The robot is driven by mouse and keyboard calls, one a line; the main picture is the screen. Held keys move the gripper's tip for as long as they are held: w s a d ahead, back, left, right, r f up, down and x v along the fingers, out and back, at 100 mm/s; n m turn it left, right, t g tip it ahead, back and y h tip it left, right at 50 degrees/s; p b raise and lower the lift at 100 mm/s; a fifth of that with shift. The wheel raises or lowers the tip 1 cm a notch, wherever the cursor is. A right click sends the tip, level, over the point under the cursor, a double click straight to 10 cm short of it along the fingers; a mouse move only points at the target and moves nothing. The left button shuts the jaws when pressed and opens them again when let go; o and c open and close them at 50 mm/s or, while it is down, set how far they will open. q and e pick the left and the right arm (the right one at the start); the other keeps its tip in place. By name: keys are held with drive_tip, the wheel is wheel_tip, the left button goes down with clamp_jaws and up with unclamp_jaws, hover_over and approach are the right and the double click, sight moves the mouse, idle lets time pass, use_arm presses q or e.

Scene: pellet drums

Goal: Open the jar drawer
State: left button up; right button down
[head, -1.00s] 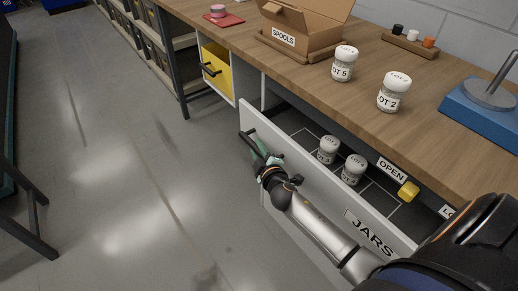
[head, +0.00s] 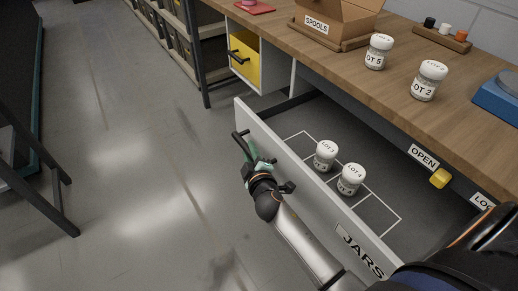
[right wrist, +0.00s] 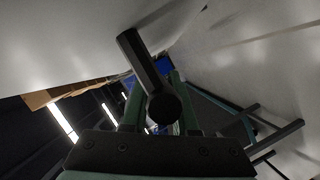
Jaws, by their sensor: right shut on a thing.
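The jar drawer (head: 295,165), a white-fronted drawer labelled JARS, stands well out from under the wooden workbench. Its dark floor has white outlined squares. A LOT 3 jar (head: 325,157) and a LOT 4 jar (head: 350,180) stand upright inside. My right gripper (head: 250,152) is at the drawer's front, shut on its dark bar handle (head: 239,142). In the right wrist view the handle (right wrist: 142,62) lies between the green fingers (right wrist: 153,98). My left gripper is not in view.
On the workbench (head: 330,65) stand a LOT 5 jar (head: 377,54), a LOT 2 jar (head: 428,82), an open SPOOLS box (head: 330,22) and a blue device (head: 497,100). A yellow latch (head: 440,178) sits by the OPEN label. A yellow drawer (head: 243,62) is shut.

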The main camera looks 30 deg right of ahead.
drive_tip(key=shift+a, duration=0.55)
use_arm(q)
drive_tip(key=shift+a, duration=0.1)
use_arm(e)
drive_tip(key=c, duration=0.7)
unclamp_jaws()
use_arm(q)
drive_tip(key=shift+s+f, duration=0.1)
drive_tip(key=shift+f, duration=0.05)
